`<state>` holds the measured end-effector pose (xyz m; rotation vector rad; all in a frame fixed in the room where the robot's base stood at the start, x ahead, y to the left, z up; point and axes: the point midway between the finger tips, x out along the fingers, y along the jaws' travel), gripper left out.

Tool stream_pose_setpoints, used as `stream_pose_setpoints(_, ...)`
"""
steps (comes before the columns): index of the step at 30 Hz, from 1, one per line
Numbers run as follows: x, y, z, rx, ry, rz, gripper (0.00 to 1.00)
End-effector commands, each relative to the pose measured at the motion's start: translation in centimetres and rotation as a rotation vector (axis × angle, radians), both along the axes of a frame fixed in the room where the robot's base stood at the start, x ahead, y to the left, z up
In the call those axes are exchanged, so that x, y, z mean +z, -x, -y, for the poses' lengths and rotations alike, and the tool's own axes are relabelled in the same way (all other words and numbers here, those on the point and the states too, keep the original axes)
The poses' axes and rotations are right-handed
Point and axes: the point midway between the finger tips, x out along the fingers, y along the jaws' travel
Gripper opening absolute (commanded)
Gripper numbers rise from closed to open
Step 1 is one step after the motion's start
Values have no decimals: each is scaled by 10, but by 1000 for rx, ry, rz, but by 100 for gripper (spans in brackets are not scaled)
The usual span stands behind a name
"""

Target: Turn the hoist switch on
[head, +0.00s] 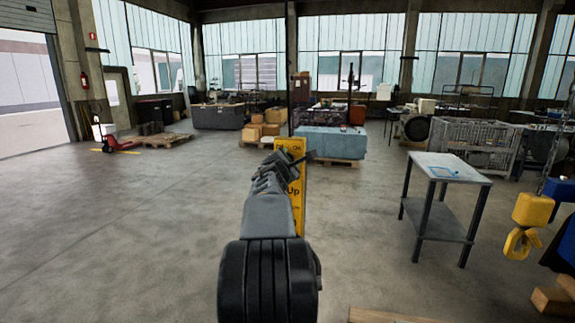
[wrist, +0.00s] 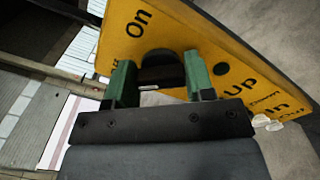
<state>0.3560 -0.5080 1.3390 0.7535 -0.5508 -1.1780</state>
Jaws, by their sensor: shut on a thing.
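The yellow hoist control panel (head: 297,200) stands upright ahead of my arm in the head view, with "Up" readable on it. In the wrist view the panel (wrist: 205,35) is tilted and shows "On", "Up" and other lettering partly cut off. A round black switch knob (wrist: 160,58) sits below the "On" label. My gripper (wrist: 158,82) has its two green fingers on either side of the knob's dark bar and is shut on it. In the head view my gripper (head: 285,160) is at the panel's upper part; the knob is hidden there.
A yellow hoist hook block (head: 532,210) hangs at the right. A grey work table (head: 450,168) stands right of the panel, with a wire cage (head: 470,138) behind it. A red pallet jack (head: 118,143) is far left. The left floor is open.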

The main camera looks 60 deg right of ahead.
Motion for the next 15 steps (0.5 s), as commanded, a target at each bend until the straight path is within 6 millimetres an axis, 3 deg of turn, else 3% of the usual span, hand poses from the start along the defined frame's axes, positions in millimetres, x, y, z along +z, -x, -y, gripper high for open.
stream_pose_setpoints(15, -7, 1, 0, 2, -137, 442, 25)
